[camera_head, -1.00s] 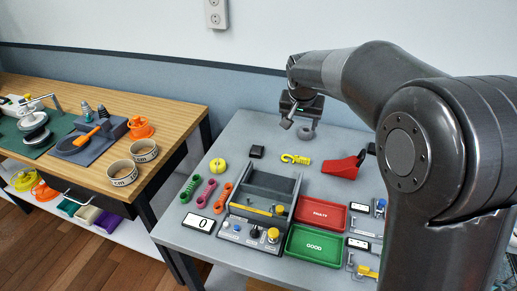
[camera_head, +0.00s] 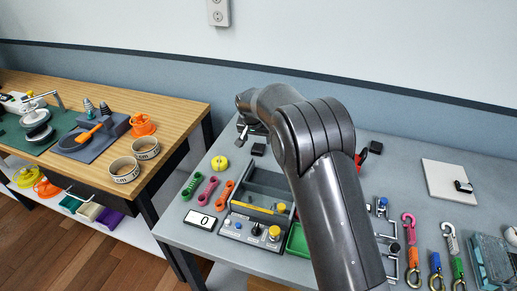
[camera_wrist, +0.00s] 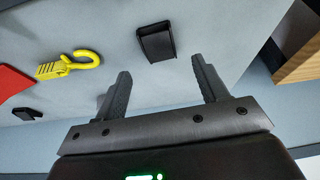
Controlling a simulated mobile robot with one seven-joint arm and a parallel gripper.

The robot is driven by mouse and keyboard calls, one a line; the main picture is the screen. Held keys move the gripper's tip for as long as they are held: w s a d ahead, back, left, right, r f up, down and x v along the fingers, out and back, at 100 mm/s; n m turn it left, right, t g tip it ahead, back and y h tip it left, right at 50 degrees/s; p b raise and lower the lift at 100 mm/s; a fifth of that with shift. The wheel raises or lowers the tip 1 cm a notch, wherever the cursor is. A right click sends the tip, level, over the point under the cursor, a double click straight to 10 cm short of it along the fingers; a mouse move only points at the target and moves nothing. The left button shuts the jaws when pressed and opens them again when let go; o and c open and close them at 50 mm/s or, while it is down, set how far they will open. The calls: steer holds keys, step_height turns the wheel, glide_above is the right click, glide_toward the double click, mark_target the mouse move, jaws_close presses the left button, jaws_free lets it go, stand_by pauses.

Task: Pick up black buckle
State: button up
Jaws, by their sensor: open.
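A small black buckle (camera_head: 258,149) lies on the grey table behind the grey divided box. In the wrist view the black buckle (camera_wrist: 155,42) shows an open, hollow end and lies just beyond my fingertips, between their lines. My gripper (camera_wrist: 160,72) is open and empty, its two dark fingers spread wide. In the head view my gripper (camera_head: 243,133) is at the table's far left side, left of and close to the buckle, partly hidden by my arm.
A yellow hook (camera_wrist: 68,66), a red part (camera_wrist: 12,82) and another black piece (camera_wrist: 27,114) lie left of the buckle in the wrist view. A yellow ring (camera_head: 220,164) and the grey box (camera_head: 268,180) are near. A wooden table (camera_head: 180,112) stands to the left.

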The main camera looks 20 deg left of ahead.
mark_target(259, 146)
steer(key=x, duration=0.5)
steer(key=shift+w+f, duration=0.1)
steer(key=shift+f, duration=0.1)
steer(key=c, duration=1.1)
steer(key=shift+r, duration=0.1)
step_height(259, 146, up, 4)
steer(key=shift+r, duration=0.1)
steer(key=d+r, duration=0.6)
steer(key=d, duration=0.5)
steer(key=shift+d+r, duration=0.35)
